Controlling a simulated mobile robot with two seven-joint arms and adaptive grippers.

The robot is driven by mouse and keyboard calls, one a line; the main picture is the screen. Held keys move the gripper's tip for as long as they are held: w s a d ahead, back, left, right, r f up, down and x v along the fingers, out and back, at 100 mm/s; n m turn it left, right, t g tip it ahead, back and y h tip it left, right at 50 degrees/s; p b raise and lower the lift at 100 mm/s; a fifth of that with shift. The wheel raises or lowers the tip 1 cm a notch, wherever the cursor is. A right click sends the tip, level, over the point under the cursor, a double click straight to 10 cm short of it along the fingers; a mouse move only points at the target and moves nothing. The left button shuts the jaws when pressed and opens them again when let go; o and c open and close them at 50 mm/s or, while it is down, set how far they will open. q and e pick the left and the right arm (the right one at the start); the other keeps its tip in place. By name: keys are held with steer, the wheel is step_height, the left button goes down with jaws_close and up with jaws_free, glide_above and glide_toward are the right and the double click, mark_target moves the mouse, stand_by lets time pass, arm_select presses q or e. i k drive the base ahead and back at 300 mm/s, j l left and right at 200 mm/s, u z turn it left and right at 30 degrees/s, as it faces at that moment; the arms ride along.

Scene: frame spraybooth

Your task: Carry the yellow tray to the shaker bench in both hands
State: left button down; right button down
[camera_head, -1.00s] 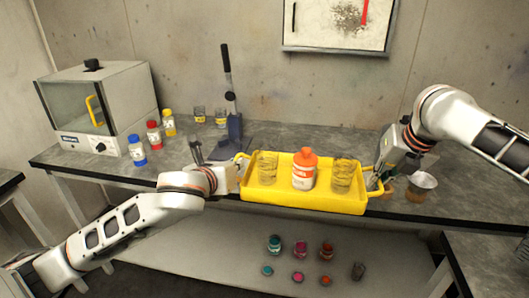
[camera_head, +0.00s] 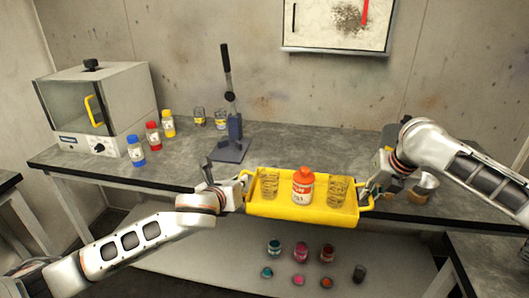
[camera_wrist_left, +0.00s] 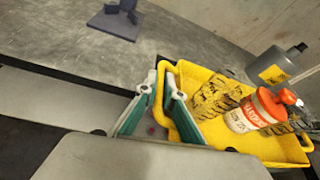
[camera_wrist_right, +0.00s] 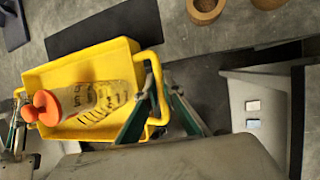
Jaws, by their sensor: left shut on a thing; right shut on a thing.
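The yellow tray (camera_head: 300,211) is level at the front edge of the long grey bench, in the middle of the head view. It carries a white bottle with an orange cap (camera_head: 303,190), upright between two clear containers with yellow markings (camera_head: 269,187) (camera_head: 339,192). My left gripper (camera_head: 241,183) is shut on the tray's left handle; the left wrist view shows its fingers (camera_wrist_left: 160,98) at that handle. My right gripper (camera_head: 367,196) is shut on the right handle, and its fingers (camera_wrist_right: 160,88) show in the right wrist view. I cannot tell which bench is the shaker bench.
The long bench (camera_head: 285,143) holds a box-shaped oven (camera_head: 95,108), blue, red and yellow-capped bottles, and a lever press (camera_head: 232,130) behind the tray. Small jars (camera_head: 300,252) sit on the lower shelf. Another bench (camera_head: 485,262) is at lower right.

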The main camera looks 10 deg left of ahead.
mark_target(305, 158)
steer(key=i, duration=1)
